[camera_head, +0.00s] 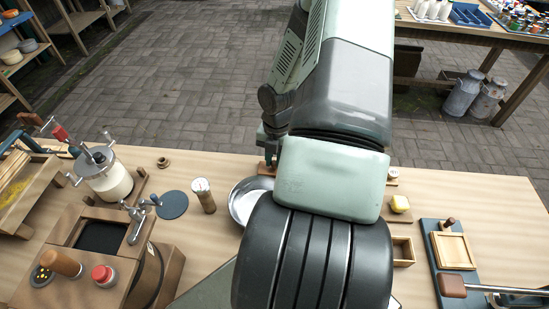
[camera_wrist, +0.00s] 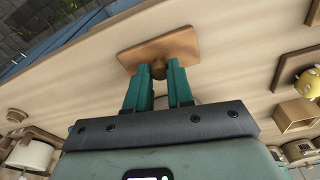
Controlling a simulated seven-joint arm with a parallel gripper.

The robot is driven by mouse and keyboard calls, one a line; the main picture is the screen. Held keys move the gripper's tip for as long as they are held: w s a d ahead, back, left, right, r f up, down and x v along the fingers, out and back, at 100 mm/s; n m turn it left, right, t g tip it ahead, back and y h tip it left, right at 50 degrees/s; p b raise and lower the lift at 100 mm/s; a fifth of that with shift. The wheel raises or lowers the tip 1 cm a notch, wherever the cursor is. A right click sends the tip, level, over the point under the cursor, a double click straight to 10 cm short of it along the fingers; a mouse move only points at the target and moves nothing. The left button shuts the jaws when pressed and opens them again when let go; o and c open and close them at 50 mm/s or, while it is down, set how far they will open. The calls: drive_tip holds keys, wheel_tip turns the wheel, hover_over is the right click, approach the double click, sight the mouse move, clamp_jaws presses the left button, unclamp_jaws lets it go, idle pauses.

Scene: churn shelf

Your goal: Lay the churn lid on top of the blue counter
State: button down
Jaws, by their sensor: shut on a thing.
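The churn lid (camera_wrist: 172,45), a flat wooden rectangle with a round knob, shows in the wrist view. My gripper (camera_wrist: 158,74) has its teal fingers shut on the knob. In the head view, only a brown edge of the lid (camera_head: 266,169) shows below the fingers, near the table's far edge; my arm hides the rest. I cannot tell whether the lid touches the table. A blue surface (camera_wrist: 75,36) runs past the table edge in the wrist view. A flat round blue disc (camera_head: 172,205) lies left of my gripper in the head view. I cannot tell which is the blue counter.
A metal bowl (camera_head: 243,204) stands just in front of my gripper, partly behind my arm. A jar churn (camera_head: 113,183) and a wooden box with a tap stand at left. A yellow piece (camera_head: 400,203), a small wooden box (camera_head: 403,250) and a blue board (camera_head: 437,282) lie at right.

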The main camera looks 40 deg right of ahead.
drive_tip(key=shift+f, duration=0.1)
drive_tip(key=c, duration=1)
unclamp_jaws()
wheel_tip(320, 180, up, 12)
drive_tip(key=d, duration=0.1)
drive_tip(key=shift+w, duration=0.35)
drive_tip(key=shift+d, duration=0.1)
